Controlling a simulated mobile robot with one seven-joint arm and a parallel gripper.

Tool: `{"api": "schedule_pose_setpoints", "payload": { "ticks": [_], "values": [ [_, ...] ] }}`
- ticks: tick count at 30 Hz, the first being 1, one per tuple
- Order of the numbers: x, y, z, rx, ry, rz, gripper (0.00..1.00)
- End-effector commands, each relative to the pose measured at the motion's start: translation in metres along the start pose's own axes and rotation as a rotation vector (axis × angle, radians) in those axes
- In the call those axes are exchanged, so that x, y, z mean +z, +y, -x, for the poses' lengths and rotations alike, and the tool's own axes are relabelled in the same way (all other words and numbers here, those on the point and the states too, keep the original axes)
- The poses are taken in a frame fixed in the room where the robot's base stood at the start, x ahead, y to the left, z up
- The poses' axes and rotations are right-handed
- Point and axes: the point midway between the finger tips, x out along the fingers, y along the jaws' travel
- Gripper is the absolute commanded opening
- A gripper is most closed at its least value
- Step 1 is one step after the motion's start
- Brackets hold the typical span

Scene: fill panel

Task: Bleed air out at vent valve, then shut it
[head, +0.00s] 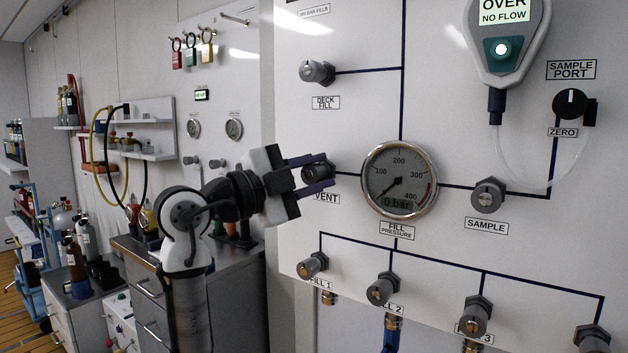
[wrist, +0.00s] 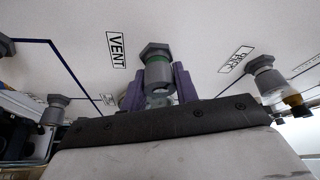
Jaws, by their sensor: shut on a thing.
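The vent valve knob (head: 317,172) is a grey cylinder on the white panel, just above the "VENT" label (head: 326,198). My gripper (head: 312,174) has its purple fingers on either side of this knob. In the wrist view the vent knob (wrist: 158,75) shows a green band near its hex base, and the purple fingers (wrist: 161,84) close on it from both sides. The fill pressure gauge (head: 399,180) right of the vent reads 0 bar.
The deck fill knob (head: 318,73) is above the vent, and the sample knob (head: 488,195) is right of the gauge. The fill 1 knob (head: 312,265) is below. A meter (head: 503,40) reads "OVER NO FLOW". Drawers (head: 140,285) stand behind my arm.

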Motion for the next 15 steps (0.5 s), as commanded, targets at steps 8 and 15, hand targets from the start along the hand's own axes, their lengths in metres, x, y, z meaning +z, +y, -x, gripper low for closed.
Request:
{"api": "schedule_pose_setpoints", "payload": {
  "ticks": [8,15],
  "values": [
    [-0.0005,0.0003,0.0001,0.103,0.000,-0.244,0.07],
    [-0.0003,0.0007,0.0003,0.191,0.000,-0.455,0.07]
  ]
}}
